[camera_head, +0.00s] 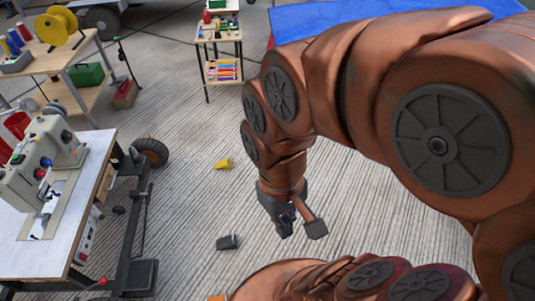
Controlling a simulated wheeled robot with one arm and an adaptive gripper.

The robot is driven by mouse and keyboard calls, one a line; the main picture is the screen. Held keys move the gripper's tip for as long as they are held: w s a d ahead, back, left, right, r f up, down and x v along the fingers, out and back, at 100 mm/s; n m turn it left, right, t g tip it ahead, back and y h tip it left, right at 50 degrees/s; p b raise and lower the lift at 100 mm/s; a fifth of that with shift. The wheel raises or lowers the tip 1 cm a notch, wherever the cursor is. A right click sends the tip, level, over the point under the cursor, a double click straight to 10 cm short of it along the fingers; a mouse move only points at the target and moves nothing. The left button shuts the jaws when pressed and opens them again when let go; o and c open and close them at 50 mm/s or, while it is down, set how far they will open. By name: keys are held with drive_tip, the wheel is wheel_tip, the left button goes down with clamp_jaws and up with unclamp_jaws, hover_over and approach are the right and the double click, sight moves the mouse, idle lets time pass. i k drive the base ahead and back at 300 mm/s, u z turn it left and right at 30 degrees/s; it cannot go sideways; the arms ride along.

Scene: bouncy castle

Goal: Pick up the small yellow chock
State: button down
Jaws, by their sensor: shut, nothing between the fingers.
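The small yellow chock (224,164) lies on the grey ribbed floor, left of my arm and beyond my gripper in the picture. Nothing covers it. My gripper (301,231) hangs at the end of my copper-coloured arm, to the right of the chock and lower in the picture. It is shut and empty, apart from the chock.
A dark block (228,242) lies on the floor left of my gripper. A sewing machine table (90,190) with a wheel (150,152) stands at the left. A small shelf stand (220,57) stands at the back. The floor between chock and gripper is clear.

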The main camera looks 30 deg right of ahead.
sight(226, 164)
drive_tip(key=z, duration=1.15)
drive_tip(key=k, duration=1.1)
drive_tip(key=z, duration=1.05)
drive_tip(key=i, duration=0.45)
drive_tip(key=u, duration=0.55)
drive_tip(key=i, duration=1.85)
drive_tip(key=u, duration=1.35)
drive_tip(key=i, duration=1)
drive_tip(key=u, duration=1.45)
drive_tip(key=i, duration=0.4)
drive_tip(key=u, duration=0.45)
